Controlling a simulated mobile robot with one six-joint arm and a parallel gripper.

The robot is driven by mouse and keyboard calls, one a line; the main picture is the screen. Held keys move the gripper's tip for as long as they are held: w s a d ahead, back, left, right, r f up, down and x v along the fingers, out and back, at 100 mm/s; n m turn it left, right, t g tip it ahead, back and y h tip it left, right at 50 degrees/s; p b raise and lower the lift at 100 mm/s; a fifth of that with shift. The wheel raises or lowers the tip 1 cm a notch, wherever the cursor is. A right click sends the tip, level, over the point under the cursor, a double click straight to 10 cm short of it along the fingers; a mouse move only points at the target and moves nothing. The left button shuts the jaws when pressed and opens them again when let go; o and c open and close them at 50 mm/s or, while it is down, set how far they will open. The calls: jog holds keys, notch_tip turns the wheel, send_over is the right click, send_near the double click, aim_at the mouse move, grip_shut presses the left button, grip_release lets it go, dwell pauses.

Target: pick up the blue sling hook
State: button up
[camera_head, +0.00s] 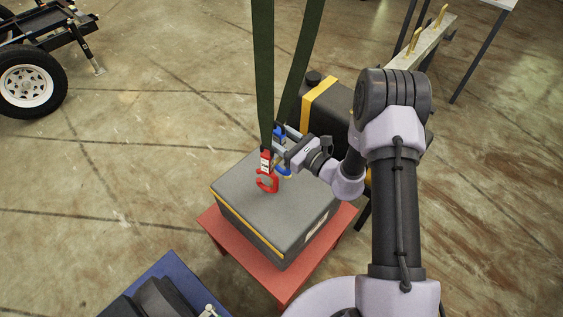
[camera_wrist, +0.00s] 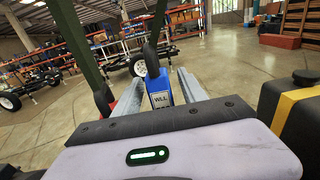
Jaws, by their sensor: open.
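The blue sling hook (camera_head: 279,133) hangs on a dark green strap above a grey case, partly hidden by my gripper (camera_head: 280,141) and the red hook. Its curved blue lower part shows below my gripper. In the wrist view the blue hook's body (camera_wrist: 160,92), with a "WLL" label, stands between the two grey fingers of my gripper (camera_wrist: 156,86). The fingers are apart, with a visible gap on at least the right side. A red hook (camera_head: 267,179) hangs just left of the blue one; part of it shows behind the left finger in the wrist view (camera_wrist: 128,99).
The grey case (camera_head: 245,195) sits on a red table (camera_head: 284,282) under the hooks. A black case with a yellow band (camera_head: 325,99) stands behind. Two green straps (camera_head: 263,70) rise past my gripper.

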jog(key=shift+w+a, duration=0.25)
jog(key=shift+w, duration=0.1)
jog(key=shift+r, duration=0.1)
grip_shut()
